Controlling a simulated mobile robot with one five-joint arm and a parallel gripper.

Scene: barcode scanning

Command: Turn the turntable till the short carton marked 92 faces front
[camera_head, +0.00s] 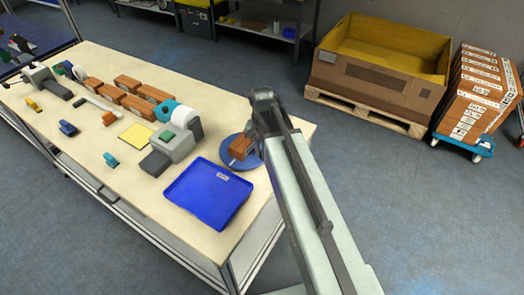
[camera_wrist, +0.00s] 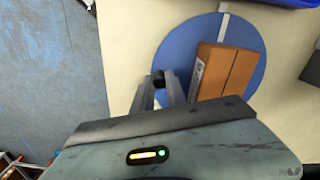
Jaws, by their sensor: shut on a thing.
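The blue round turntable (camera_wrist: 172,52) stands near the table's right edge, and it also shows in the head view (camera_head: 229,157). A brown carton (camera_wrist: 228,73) lies on it, with a white label (camera_wrist: 198,74) on its side; I cannot read a number there. The carton shows in the head view (camera_head: 240,146) as well. My gripper (camera_wrist: 160,82) is at the turntable's rim, left of the carton and apart from it. Its fingers are shut on a small dark peg (camera_wrist: 158,76) at the rim. In the head view my arm hides the fingertips.
A blue tray (camera_head: 208,193) lies in front of the turntable. A grey device with a green top (camera_head: 173,145) stands to its left. Several brown cartons (camera_head: 138,106) stand farther back. A pale strip (camera_wrist: 224,22) crosses the turntable's edge.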

